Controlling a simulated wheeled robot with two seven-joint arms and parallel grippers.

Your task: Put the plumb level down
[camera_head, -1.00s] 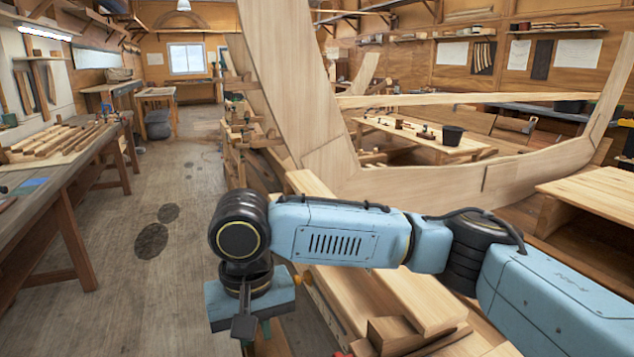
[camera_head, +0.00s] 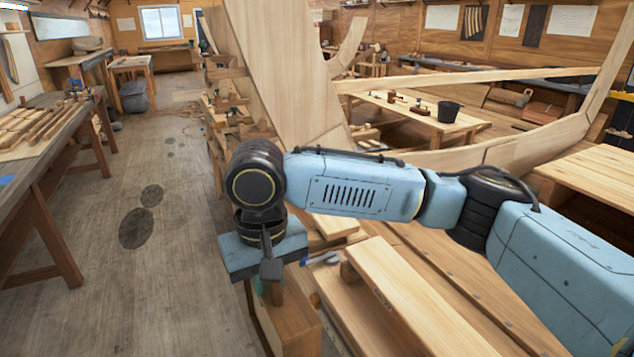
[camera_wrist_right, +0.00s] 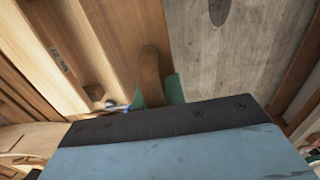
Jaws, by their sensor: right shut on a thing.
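My right gripper (camera_head: 260,286) hangs below my blue wrist over the near left end of a wooden bench, its fingers mostly hidden by the wrist. In the right wrist view, the green fingers (camera_wrist_right: 156,92) are shut on a brown, round-ended wooden piece, which I take to be the plumb level (camera_wrist_right: 150,72). Most of it is hidden behind the gripper body. In the head view I cannot clearly make it out. Whether it touches the bench cannot be told. My left gripper is not in view.
Pale planks (camera_head: 410,300) lie on the bench right of the gripper. A small blue-and-white item (camera_head: 320,259) lies beside it. The boat frame (camera_head: 300,90) rises behind. A low table (camera_head: 405,108) carries a black bucket (camera_head: 448,111). Open floor (camera_head: 140,275) lies to the left.

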